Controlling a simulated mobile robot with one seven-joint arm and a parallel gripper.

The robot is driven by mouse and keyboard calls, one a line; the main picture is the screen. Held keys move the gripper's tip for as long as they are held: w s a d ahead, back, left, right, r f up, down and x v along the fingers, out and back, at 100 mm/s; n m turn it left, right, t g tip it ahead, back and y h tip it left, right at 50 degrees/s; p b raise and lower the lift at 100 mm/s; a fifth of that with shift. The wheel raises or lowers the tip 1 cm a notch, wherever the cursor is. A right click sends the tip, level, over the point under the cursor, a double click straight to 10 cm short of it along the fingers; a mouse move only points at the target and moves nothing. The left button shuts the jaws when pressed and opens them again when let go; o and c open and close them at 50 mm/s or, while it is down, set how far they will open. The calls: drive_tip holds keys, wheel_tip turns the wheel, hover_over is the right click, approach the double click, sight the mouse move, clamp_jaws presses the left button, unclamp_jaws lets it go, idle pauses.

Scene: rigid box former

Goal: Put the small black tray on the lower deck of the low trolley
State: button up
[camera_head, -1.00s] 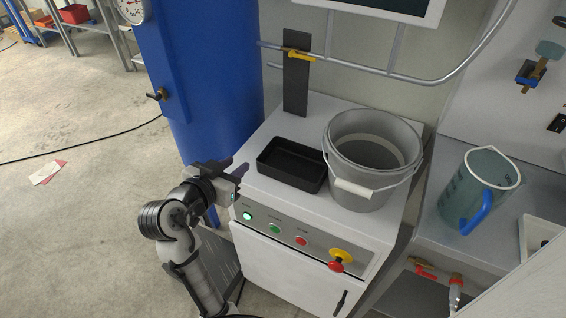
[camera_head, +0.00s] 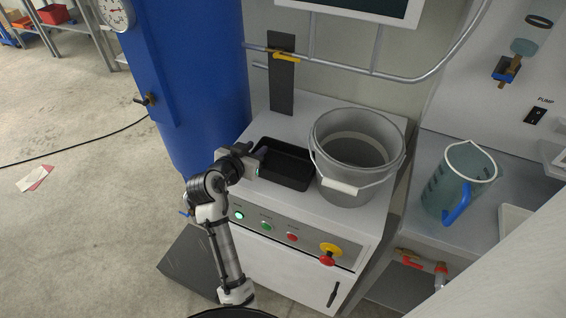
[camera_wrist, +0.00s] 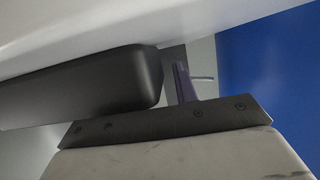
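The small black tray (camera_head: 287,165) lies on the white top of the cabinet, left of a grey bucket. It looks empty. My gripper (camera_head: 257,159) is at the tray's left end, and one purple finger reaches to its rim. In the wrist view the tray (camera_wrist: 80,88) is a dark rounded shape at left, with one finger (camera_wrist: 183,82) just right of it. The other finger is hidden, so whether the gripper is open or shut on the wall is unclear. I cannot make out the low trolley for certain; a dark flat panel (camera_head: 190,265) shows low beside the cabinet.
The grey bucket (camera_head: 335,185) stands close to the tray's right side. A dark upright plate (camera_head: 281,85) and a pipe rail are behind. A blue column (camera_head: 195,80) rises at left. Buttons and a red-yellow knob (camera_head: 329,254) are on the cabinet front. Floor at left is mostly clear.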

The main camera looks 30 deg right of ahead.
drive_tip(key=shift+w+d, duration=0.15)
drive_tip(key=shift+d, duration=0.05)
clamp_jaws()
idle(0.4)
